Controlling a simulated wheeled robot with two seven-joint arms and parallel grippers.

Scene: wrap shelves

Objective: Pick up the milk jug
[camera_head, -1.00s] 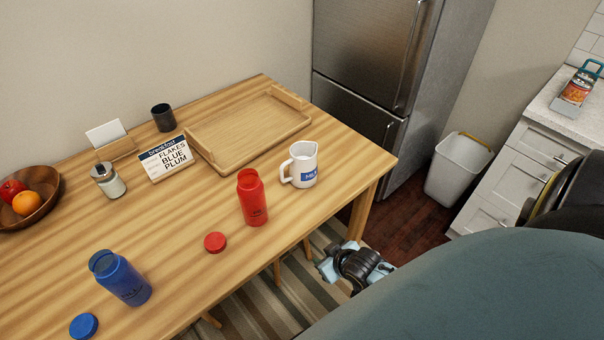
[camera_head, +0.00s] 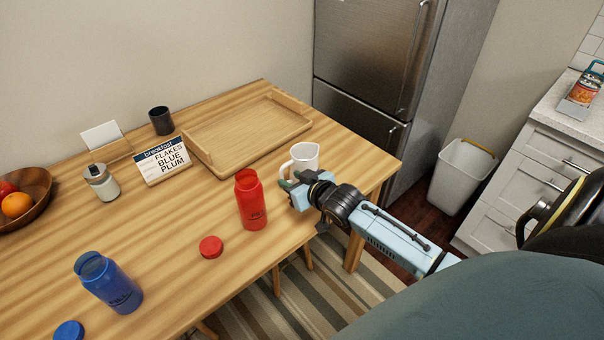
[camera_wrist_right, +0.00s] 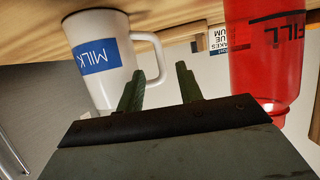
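The white milk jug (camera_head: 305,157) with a blue MILK label stands on the table near its right edge; my gripper hides its lower part in the head view. In the right wrist view the jug (camera_wrist_right: 98,48) is at the left, and its handle (camera_wrist_right: 153,58) points toward the fingers. My right gripper (camera_head: 290,182) is beside the jug on its near side. Its two fingers (camera_wrist_right: 160,88) are apart with nothing between them, and the handle is just beyond them. My left gripper is not in view.
A red bottle (camera_head: 251,202) stands close to the left of my right gripper, with a red lid (camera_head: 210,247) nearby. A wooden tray (camera_head: 216,164) lies behind the jug. A breakfast sign (camera_head: 162,162) and blue bottle (camera_head: 108,284) are farther left.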

